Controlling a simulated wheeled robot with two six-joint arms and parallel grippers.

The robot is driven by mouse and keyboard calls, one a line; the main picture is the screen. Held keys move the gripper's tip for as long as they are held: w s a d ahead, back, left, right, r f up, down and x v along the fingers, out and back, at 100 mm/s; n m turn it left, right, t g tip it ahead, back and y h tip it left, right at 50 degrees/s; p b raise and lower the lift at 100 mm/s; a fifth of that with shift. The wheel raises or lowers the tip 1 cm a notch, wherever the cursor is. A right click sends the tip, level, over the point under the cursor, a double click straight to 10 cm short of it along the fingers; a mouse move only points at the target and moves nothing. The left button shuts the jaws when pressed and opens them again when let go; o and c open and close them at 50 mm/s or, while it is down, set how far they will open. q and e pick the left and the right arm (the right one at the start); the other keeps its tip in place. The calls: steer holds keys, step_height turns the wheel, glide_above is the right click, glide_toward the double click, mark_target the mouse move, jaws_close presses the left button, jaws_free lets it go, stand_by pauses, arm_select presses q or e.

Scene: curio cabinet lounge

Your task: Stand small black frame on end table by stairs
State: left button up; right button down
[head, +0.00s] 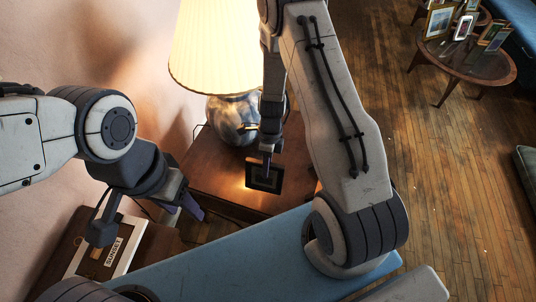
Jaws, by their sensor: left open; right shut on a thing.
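A small black frame (252,184) is upright at the front part of a wooden end table (215,170). My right gripper (266,166) comes down from above and is shut on the frame's top edge. I cannot tell whether the frame's lower edge touches the table top. My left gripper (150,228) is open and empty, low at the left, apart from the frame. My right arm hides the right part of the end table. No stairs show in this view.
A lamp with a cream shade (213,50) and a mottled grey base (232,117) stands behind the frame. A second wooden surface at lower left holds a white "SUNSET" item (108,254). A round table (480,66) with several frames stands far right on open wood floor (455,190).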

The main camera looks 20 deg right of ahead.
steer(key=shift+f+m, duration=0.3)
steer(key=shift+f, duration=0.2)
step_height(320, 180, down, 10)
steer(key=shift+r+b, duration=0.25)
steer(key=shift+b, duration=0.2)
steer(key=shift+f, duration=0.2)
steer(key=c, duration=0.7)
jaws_free()
steer(key=shift+r, duration=0.1)
steer(key=shift+r, duration=0.1)
